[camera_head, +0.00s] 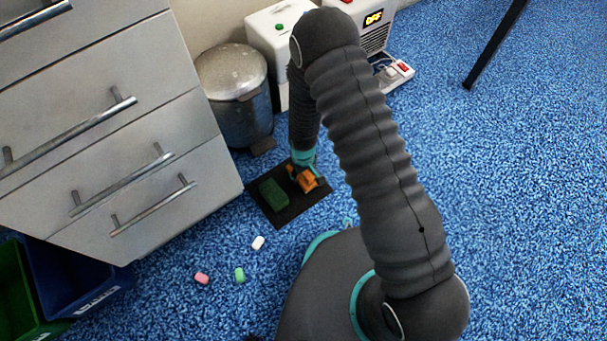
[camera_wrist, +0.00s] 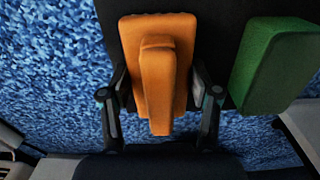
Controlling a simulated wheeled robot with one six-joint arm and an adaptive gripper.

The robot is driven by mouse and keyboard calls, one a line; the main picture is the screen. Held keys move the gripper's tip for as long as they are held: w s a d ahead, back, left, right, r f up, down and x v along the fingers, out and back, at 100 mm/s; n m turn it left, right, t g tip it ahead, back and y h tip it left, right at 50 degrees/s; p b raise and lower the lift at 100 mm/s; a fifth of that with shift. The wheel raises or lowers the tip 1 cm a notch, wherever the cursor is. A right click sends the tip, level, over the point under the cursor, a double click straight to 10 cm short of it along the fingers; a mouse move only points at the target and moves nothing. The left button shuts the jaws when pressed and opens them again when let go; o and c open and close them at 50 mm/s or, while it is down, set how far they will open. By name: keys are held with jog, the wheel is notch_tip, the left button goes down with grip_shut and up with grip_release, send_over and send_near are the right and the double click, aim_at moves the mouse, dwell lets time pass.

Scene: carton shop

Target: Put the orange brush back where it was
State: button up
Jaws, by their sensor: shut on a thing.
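The orange brush (camera_head: 306,180) is at my gripper (camera_head: 303,174), over the right part of a dark square mat (camera_head: 291,208) on the floor. In the wrist view the orange brush (camera_wrist: 157,62) has a block body with a raised handle and lies between the two fingers of my gripper (camera_wrist: 160,103), which are shut on it. I cannot tell whether the brush touches the mat. A green block-shaped thing (camera_head: 273,194) lies on the mat to the left of the brush; it also shows at the right in the wrist view (camera_wrist: 277,65).
A grey drawer cabinet (camera_head: 110,130) stands left of the mat, a metal pedal bin (camera_head: 236,95) behind it. White boxes (camera_head: 281,35) stand further back. Green and blue bins (camera_head: 80,285) are at lower left. Small white, pink and green pieces (camera_head: 239,274) lie on the blue carpet.

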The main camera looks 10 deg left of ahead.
jog(key=shift+f, duration=0.3)
jog(key=o, duration=1.1)
